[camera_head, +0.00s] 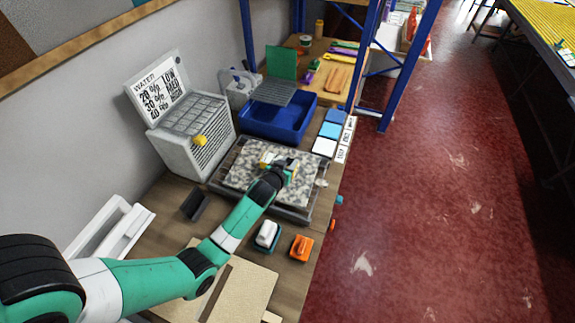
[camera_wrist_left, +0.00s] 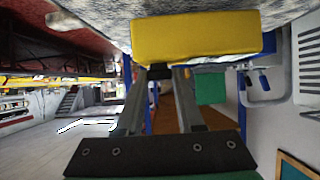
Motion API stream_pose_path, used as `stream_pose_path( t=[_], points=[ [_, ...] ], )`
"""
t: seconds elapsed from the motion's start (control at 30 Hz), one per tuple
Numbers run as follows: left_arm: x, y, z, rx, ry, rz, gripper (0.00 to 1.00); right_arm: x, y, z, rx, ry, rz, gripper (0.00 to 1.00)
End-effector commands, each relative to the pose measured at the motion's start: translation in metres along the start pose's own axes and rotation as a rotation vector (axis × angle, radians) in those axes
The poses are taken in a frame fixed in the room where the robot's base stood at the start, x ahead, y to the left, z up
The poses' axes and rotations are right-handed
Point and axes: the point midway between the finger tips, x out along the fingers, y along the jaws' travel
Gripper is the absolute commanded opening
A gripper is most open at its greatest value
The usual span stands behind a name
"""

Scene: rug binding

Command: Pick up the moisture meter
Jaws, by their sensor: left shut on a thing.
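The moisture meter, a yellow block (camera_wrist_left: 195,36), fills the upper middle of the left wrist view, at the ends of my left gripper's fingers (camera_wrist_left: 160,74). In the head view my left gripper (camera_head: 282,166) is over the speckled rug piece (camera_head: 240,174), with bits of yellow showing around it. The gripper is shut on the yellow block. The block is close to the rug; I cannot tell whether they touch. The arm and gripper hide much of the block in the head view. My right gripper is not in view.
A grey tray (camera_head: 222,186) holds the rug. A blue bin (camera_head: 262,131) stands behind it, and a grey slatted box (camera_head: 190,142) with a moisture chart stands left. A white-topped tool (camera_head: 267,234) and an orange tool (camera_head: 301,246) lie in front. Red floor is clear right.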

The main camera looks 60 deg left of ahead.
Motion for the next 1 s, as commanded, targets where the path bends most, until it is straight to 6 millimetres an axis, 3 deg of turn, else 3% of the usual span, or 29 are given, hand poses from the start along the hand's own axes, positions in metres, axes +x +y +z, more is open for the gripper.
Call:
stream_pose_path(
  t=[0.03,0.27,0.3,0.5,0.7,1.0],
  points=[
    [-0.007,0.0,-0.015,-0.002,0.008,0.001,0.0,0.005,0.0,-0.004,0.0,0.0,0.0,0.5],
    [-0.079,0.029,-0.05,0.001,0.007,0.007,0.0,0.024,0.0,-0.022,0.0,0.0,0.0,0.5],
    [-0.096,0.036,-0.053,0.006,-0.001,0.007,0.0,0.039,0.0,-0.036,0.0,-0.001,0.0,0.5],
    [-0.141,0.061,-0.049,0.006,-0.001,0.005,0.0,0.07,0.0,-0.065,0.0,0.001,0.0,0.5],
    [-0.158,0.071,-0.043,0.001,0.002,0.002,0.0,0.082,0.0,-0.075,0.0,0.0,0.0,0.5],
    [-0.156,0.068,-0.04,-0.017,0.014,-0.022,0.0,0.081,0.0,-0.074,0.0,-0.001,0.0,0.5]
  ],
)
